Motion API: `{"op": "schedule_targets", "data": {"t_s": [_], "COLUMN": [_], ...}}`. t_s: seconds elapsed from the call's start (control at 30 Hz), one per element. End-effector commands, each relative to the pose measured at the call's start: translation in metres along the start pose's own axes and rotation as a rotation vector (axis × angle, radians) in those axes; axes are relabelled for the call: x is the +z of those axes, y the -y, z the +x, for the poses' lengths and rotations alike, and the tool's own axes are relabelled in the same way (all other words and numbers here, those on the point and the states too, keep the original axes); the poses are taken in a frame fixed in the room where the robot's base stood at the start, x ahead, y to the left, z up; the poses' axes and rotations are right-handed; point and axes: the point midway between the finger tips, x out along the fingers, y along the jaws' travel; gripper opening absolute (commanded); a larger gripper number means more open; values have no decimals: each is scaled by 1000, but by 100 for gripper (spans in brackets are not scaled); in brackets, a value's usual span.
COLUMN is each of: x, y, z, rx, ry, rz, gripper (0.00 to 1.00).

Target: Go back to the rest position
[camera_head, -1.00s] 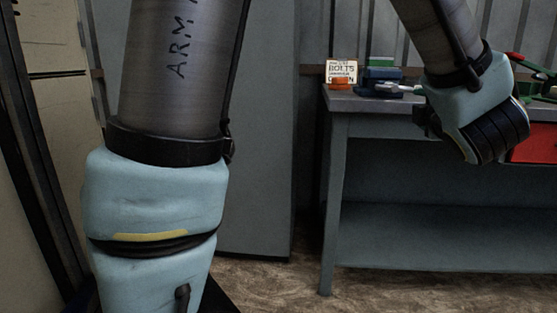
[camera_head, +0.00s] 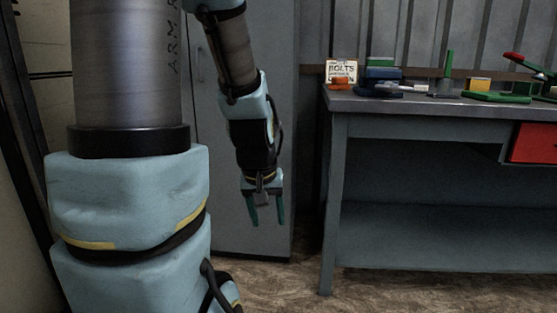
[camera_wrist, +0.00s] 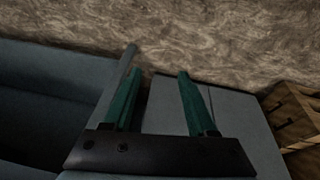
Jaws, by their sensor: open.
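My gripper (camera_head: 267,212) hangs pointing down in the head view, left of the workbench and in front of the grey cabinet. Its two green fingers are apart with nothing between them. In the wrist view the same open fingers (camera_wrist: 158,88) show against the cabinet, the bench and the brown floor. My arm's large light-blue joint fills the left of the head view.
The workbench (camera_head: 430,130) stands at the right, with a bolts sign (camera_head: 341,70), a blue vise-like object (camera_head: 379,80), green parts (camera_head: 495,96) and a red drawer (camera_head: 535,143). The grey cabinet (camera_head: 225,165) is behind my arm. A wooden crate (camera_wrist: 295,115) shows at right in the wrist view. Floor before the bench is clear.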

Motion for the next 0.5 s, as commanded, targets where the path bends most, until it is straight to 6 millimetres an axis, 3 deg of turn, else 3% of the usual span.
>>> {"op": "schedule_targets", "data": {"t_s": [0.13,0.2,0.5], "x": [40,32,13], "y": [47,42,35], "z": [-4,-26,-89], "rx": [-68,-65,-64], "ry": [157,153,150], "rz": [81,88,85], "gripper": [58,58,58]}}
